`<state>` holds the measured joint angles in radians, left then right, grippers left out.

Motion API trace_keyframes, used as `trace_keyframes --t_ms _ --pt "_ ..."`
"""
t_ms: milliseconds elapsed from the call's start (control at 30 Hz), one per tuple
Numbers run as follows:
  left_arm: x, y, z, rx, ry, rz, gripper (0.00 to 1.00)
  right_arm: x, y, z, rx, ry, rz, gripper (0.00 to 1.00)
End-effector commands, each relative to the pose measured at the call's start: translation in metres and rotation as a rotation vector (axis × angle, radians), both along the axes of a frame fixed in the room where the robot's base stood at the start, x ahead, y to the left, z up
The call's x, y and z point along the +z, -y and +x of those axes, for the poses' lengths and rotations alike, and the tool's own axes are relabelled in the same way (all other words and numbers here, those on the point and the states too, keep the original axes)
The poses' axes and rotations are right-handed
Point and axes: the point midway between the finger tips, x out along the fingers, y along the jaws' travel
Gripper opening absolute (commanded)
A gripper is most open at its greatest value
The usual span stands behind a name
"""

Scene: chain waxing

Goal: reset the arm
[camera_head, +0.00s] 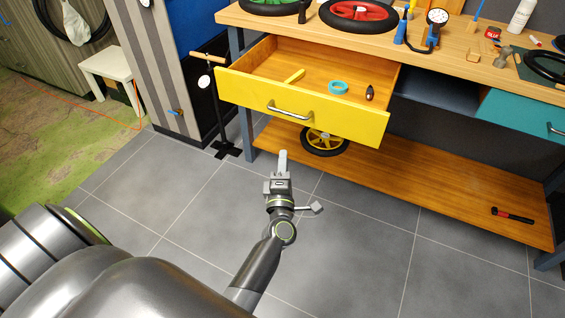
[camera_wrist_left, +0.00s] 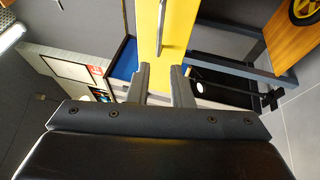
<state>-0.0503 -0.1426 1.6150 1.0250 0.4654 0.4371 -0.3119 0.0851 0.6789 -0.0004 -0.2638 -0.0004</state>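My left gripper (camera_head: 282,162) is in front of and below the yellow drawer (camera_head: 300,112), over the grey floor, and apart from the drawer. In the left wrist view its two fingers (camera_wrist_left: 161,82) stand apart with nothing between them. The drawer is pulled out of the workbench, and its metal handle (camera_head: 290,111) is free. The handle also shows beyond the fingers in the wrist view (camera_wrist_left: 176,22). My right gripper is not in view.
The open drawer holds a blue-green tape ring (camera_head: 338,87), a small dark item (camera_head: 370,93) and a yellow piece (camera_head: 294,76). The workbench top (camera_head: 410,50) carries wheels and tools. A lower shelf (camera_head: 430,190) bears a yellow wheel (camera_head: 325,142) and a red-black hammer (camera_head: 512,215). Floor (camera_head: 350,260) is clear.

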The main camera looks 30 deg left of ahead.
Motion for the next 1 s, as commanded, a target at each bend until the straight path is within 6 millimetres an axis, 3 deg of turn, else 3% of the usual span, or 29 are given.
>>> trace_keyframes --t_ms 300,367,433,567,667,800,867,1000 --pt "-0.001 0.000 0.000 -0.002 -0.006 0.005 0.20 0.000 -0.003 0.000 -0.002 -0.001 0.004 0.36" --pt "-0.008 0.001 -0.001 -0.011 -0.031 0.029 0.20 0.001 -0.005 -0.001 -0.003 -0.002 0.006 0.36" --pt "-0.027 0.005 -0.002 -0.038 -0.102 0.089 0.20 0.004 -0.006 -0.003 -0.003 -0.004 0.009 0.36" --pt "-0.099 0.016 -0.019 -0.149 -0.349 0.300 0.20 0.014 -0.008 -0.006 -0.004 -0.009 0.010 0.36" --pt "-0.169 0.022 -0.050 -0.273 -0.579 0.487 0.20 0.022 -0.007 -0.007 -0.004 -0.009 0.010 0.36" --pt "-0.256 0.022 -0.115 -0.462 -0.870 0.704 0.20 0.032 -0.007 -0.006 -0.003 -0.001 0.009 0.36" --pt "-0.287 0.019 -0.149 -0.548 -0.985 0.784 0.20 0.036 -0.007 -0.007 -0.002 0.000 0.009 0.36" --pt "-0.348 0.007 -0.238 -0.761 -1.234 0.944 0.20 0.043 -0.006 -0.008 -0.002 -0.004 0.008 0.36"
